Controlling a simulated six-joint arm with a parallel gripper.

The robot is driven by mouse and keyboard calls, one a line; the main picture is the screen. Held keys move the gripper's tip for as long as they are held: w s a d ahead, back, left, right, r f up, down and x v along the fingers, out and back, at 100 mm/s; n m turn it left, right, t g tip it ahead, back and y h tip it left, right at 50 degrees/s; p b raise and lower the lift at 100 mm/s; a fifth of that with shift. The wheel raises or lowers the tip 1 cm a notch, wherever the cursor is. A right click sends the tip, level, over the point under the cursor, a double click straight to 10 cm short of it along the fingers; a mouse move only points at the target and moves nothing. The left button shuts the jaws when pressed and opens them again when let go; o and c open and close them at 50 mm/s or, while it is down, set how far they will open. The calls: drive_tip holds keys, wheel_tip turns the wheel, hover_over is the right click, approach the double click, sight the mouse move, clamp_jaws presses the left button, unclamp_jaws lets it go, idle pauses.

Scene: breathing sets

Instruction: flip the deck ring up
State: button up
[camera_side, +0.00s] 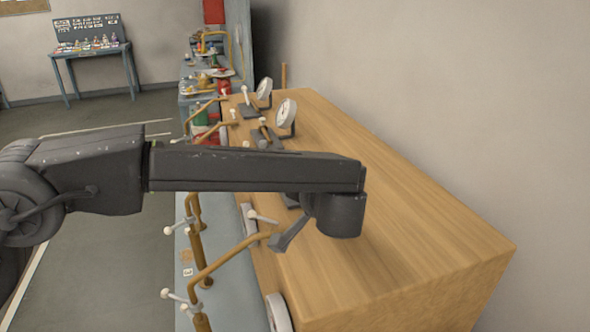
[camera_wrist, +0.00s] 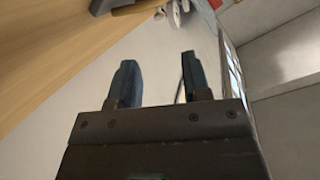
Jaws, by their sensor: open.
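I cannot make out a deck ring for certain in either view. My gripper (camera_wrist: 157,62) shows in the wrist view with its two dark fingers apart and nothing between them. In the side view my gripper (camera_side: 288,233) hangs low at the front left edge of the wooden bench (camera_side: 400,210), close to a brown bar (camera_side: 232,258) and a white-knobbed lever (camera_side: 262,217). My arm hides part of the bench's left edge. I cannot tell whether a finger touches anything. In the wrist view a brown bar on a dark mount (camera_wrist: 135,8) is partly cut off at the top.
Two white dial gauges (camera_side: 286,113) stand on dark brackets at the bench's far end. Another white disc (camera_side: 278,314) is at the near lower edge. More brown bars with white knobs (camera_side: 180,295) stick out left. The bench top at right is bare, with a wall beyond.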

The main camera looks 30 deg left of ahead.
drive_tip(key=x, duration=1)
clamp_jaws()
